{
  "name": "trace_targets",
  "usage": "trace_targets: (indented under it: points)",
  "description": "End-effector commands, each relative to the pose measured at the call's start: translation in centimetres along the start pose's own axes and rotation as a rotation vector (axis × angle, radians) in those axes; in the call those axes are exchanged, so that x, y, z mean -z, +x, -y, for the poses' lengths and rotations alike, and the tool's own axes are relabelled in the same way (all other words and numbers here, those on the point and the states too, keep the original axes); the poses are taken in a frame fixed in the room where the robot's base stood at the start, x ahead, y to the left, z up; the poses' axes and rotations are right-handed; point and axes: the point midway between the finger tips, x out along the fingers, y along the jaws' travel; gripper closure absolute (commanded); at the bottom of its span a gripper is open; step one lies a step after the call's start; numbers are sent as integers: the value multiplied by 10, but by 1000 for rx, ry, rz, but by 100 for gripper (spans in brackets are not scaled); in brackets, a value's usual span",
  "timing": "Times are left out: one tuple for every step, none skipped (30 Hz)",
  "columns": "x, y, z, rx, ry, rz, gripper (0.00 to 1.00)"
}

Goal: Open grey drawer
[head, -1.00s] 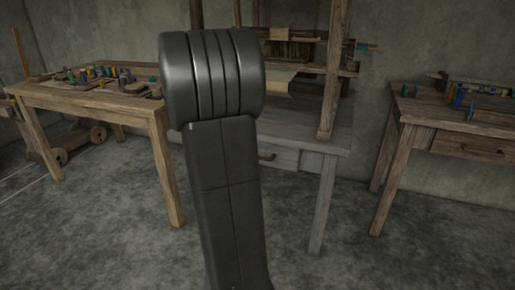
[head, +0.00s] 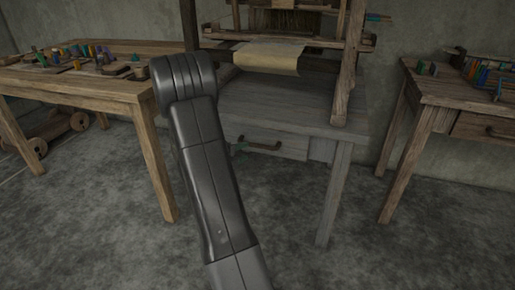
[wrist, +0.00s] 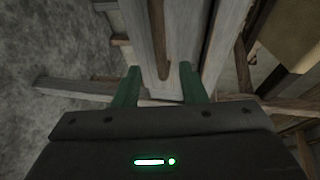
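The grey drawer (head: 291,143) is set under the top of the grey table (head: 290,105) and looks flush with its frame. Its dark handle (head: 264,146) is on the front. My gripper shows as a small green fingertip at the handle's left end in the head view; the rest is hidden behind my arm. In the wrist view my gripper (wrist: 158,75) has its two green fingers apart, with the pale drawer front (wrist: 138,25) ahead. A brown bar, seemingly the handle (wrist: 157,45), runs toward the gap between the fingers. I cannot tell whether they touch it.
The wooden handloom (head: 347,65) stands on the grey table. A brown table (head: 70,85) with colored spools is at left, and another brown table (head: 440,90) at right. The concrete floor (head: 320,260) in front is clear.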

Motion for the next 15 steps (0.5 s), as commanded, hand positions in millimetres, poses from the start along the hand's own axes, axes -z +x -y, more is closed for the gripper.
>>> trace_targets:
  points:
    - [1,14,-3,0,2,-4,62]
    - [1,20,-3,0,2,-4,62]
    - [1,29,-3,0,2,-3,62]
    - [1,35,-3,0,2,-3,62]
    - [1,41,-3,0,2,-4,62]
    - [1,49,-3,0,1,-3,62]
    - [0,54,-2,0,1,-2,62]
    - [1,59,-2,1,2,-2,62]
    - [1,65,-2,1,1,-2,62]
    - [0,68,-2,0,1,-1,62]
    - [0,72,-2,0,1,0,62]
    - [0,76,-1,0,0,-1,62]
    - [0,78,-1,0,0,-1,62]
    - [0,81,-1,0,-1,-1,62]
    - [0,83,-1,0,-1,0,62]
